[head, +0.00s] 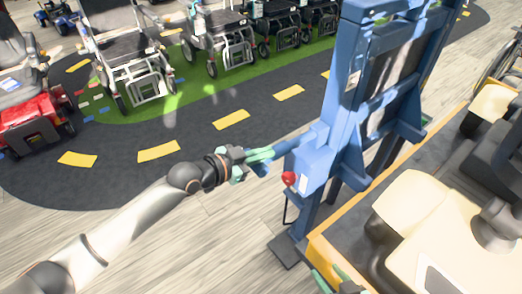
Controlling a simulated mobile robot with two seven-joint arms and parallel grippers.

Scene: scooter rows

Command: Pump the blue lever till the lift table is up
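A blue lift frame (345,110) with a tall mast stands right of centre. Its blue lever (292,145) sticks out to the left from the housing, roughly level. My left gripper (256,161) has green fingers and is at the lever's outer end. The fingers overlap the lever there, and whether they are closed on it is too small to tell. My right gripper (333,277) is at the bottom edge, fingers apart, only partly in view. An orange-edged dark platform (324,255) lies right of the mast; whether it is the lift table, and its height, I cannot tell.
A red knob (289,179) sits on the blue housing below the lever. Wheelchairs (130,60) and a red scooter (35,115) stand at the back left. The dark track (200,135) with yellow dashes is clear.

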